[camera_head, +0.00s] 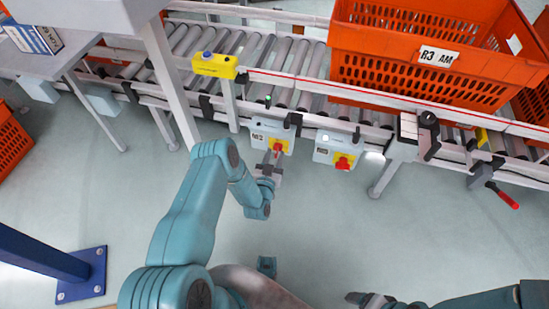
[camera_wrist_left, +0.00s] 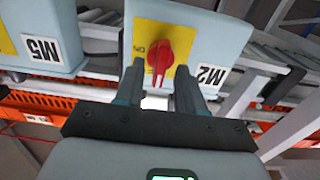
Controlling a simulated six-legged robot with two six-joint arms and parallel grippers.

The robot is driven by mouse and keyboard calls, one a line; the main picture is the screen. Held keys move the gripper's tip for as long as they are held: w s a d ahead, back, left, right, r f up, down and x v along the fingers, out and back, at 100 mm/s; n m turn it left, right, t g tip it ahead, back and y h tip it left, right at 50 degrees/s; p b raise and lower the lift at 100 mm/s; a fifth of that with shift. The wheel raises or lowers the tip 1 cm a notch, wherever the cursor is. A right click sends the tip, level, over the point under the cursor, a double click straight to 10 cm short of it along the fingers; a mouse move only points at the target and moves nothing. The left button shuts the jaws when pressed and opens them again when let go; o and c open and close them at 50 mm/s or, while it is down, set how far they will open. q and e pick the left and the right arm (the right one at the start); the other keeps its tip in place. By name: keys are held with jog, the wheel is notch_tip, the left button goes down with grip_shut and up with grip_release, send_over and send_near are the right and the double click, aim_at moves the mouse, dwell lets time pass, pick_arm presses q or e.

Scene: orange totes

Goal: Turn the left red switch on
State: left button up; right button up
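The left red switch (camera_head: 278,146) is a red knob on a yellow plate, on a grey box marked M2 under the conveyor. In the left wrist view its knob (camera_wrist_left: 160,55) stands roughly along the gripper's direction, with lettering on the plate beside it. My left gripper (camera_wrist_left: 160,72) is open, its fingers on either side of the knob with a visible gap each side. In the head view the left gripper (camera_head: 275,163) is just in front of this switch. My right gripper (camera_head: 368,299) is at the bottom edge, far from the switches; its opening is unclear.
A second red switch (camera_head: 342,163) sits on a box to the right; its M5 box (camera_wrist_left: 42,38) shows in the wrist view. A roller conveyor (camera_head: 285,62) carries an orange tote (camera_head: 420,75). A red-handled lever (camera_head: 505,198) sticks out at right.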

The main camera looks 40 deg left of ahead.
pick_arm(q)
jog(key=shift+w, duration=0.1)
grip_shut()
jog(key=shift+m, duration=0.4)
jog(key=m, duration=0.3)
jog(key=shift+d+m, duration=0.1)
jog(key=shift+m, duration=0.2)
jog(key=m, duration=0.4)
jog(key=shift+d+f, duration=0.1)
jog(key=shift+f, duration=0.05)
jog(key=m, duration=0.5)
jog(key=shift+f+b, duration=0.1)
jog(key=shift+b, duration=0.2)
jog(key=shift+d+f+m, duration=0.1)
jog(key=shift+f+m, duration=0.05)
jog(key=shift+m, duration=2.15)
